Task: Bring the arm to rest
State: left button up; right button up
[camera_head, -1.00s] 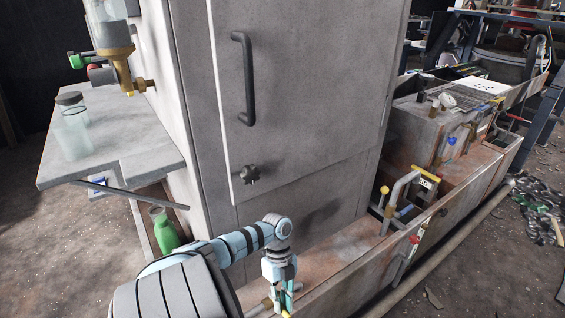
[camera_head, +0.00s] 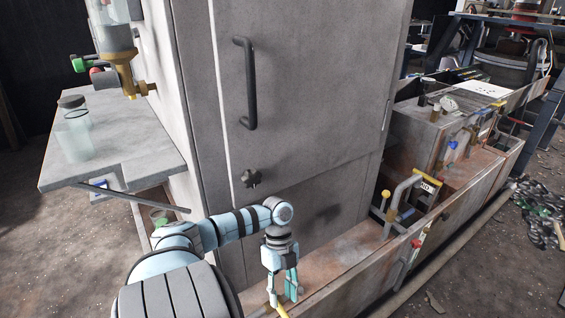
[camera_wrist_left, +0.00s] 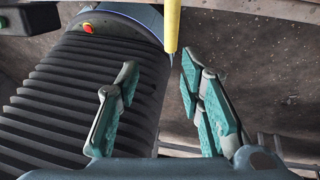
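My left arm comes in from the lower left of the head view, bent at the elbow in front of the grey cabinet (camera_head: 300,90). Its left gripper (camera_head: 283,296) points down beside the cabinet's lower part, over the rusty trough. In the left wrist view the two teal fingers (camera_wrist_left: 158,95) stand apart with nothing between them. A yellow rod (camera_wrist_left: 172,25) shows at the top, beyond the fingertips; I cannot tell how far. My ribbed dark column fills the left of that view. My right gripper is not in view.
A grey shelf (camera_head: 110,160) with a glass jar (camera_head: 74,135) is at the left. The cabinet has a black handle (camera_head: 246,82) and a knob (camera_head: 251,178). Bent pipes and yellow-tipped levers (camera_head: 428,184) rise from the trough at the right. Floor beyond the trough is partly open.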

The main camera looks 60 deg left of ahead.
pick_arm(q)
notch_tip(320, 180, up, 3)
jog(key=shift+r, duration=0.15)
jog(key=shift+d, duration=0.1)
dwell(0.4)
